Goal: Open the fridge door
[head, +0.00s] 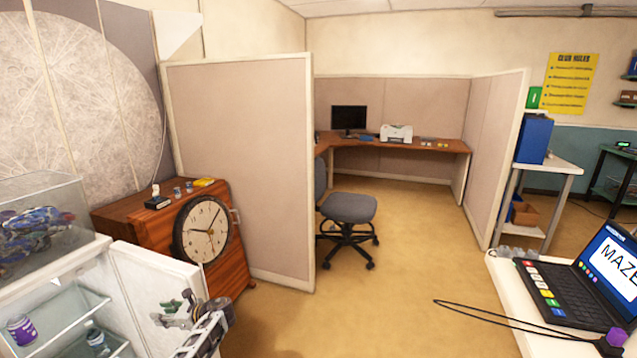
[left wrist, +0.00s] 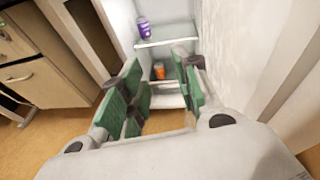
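The white fridge (head: 38,278) is at the lower left of the head view, cut off by the frame edge. Its door (head: 140,278) stands open, and the shelves inside show. A purple can (head: 21,330) and a bottle (head: 96,338) are inside. My left gripper (head: 182,306) is in front of the door panel; I cannot tell whether it touches it. In the left wrist view its green-padded fingers (left wrist: 160,95) are apart with nothing between them. Beyond them are a fridge shelf (left wrist: 166,35), the purple can (left wrist: 144,27) and an orange can (left wrist: 159,72). My right gripper is out of view.
A wooden cabinet (head: 140,215) with a clock (head: 202,229) stands behind the door. A glass case (head: 45,190) sits on the fridge. A table with a laptop (head: 590,285) is at the right. An office chair (head: 347,208) stands further back; the middle floor is clear.

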